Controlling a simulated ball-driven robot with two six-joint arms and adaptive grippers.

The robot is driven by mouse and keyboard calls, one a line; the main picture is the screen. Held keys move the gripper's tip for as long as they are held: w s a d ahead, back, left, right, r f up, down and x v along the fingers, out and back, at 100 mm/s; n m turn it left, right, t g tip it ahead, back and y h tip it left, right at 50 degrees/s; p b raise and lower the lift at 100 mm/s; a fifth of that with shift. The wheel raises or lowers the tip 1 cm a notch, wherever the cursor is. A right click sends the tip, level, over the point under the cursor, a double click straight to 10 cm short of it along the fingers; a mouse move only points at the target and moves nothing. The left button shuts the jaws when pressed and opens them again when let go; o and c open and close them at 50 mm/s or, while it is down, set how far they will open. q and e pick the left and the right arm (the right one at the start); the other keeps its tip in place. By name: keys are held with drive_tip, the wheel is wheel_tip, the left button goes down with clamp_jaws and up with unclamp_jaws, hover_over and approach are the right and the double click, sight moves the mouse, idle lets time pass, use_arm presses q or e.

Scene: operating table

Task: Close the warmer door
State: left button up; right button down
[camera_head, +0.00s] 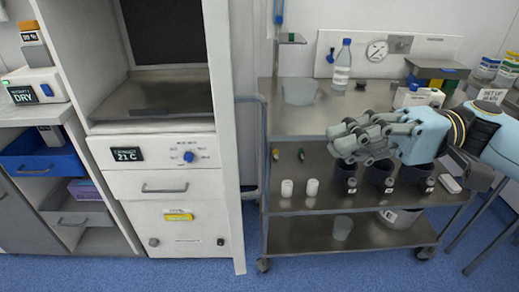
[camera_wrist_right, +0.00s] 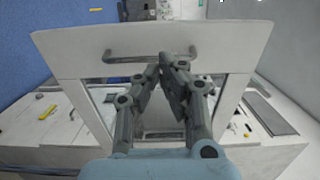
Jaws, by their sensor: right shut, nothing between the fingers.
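The white warmer cabinet (camera_head: 163,155) stands left of centre in the head view, its dark upper chamber (camera_head: 165,35) uncovered at the front. Its display reads 21 C. A tall white panel (camera_head: 228,150) at its right side looks like the door swung open, seen nearly edge-on. My right gripper (camera_head: 338,143) is shut and empty, to the right of this panel and above the trolley. In the right wrist view, a white panel (camera_wrist_right: 225,45) with a grey bar handle (camera_wrist_right: 125,57) lies ahead; the closed fingertips (camera_wrist_right: 168,62) overlap the handle's right end. I cannot tell contact. My left gripper is out of view.
A steel trolley (camera_head: 300,120) stands right of the cabinet, with a bottle (camera_head: 342,64), dark cups and white containers on its shelves. A blue bin (camera_head: 42,155) sits in the left shelving. Blue floor (camera_head: 200,275) is clear in front.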

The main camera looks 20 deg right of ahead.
sight(260, 154)
drive_tip(key=shift+w+a+p, duration=0.25)
drive_tip(key=shift+a+p, duration=0.1)
drive_tip(key=shift+a, duration=1.55)
drive_tip(key=shift+w+a+p, duration=0.25)
drive_tip(key=shift+a+p, duration=0.1)
drive_tip(key=shift+a, duration=1.5)
drive_tip(key=shift+w+a+p, duration=0.25)
drive_tip(key=shift+a+p, duration=0.1)
drive_tip(key=shift+a, duration=1.55)
drive_tip(key=shift+a, duration=0.1)
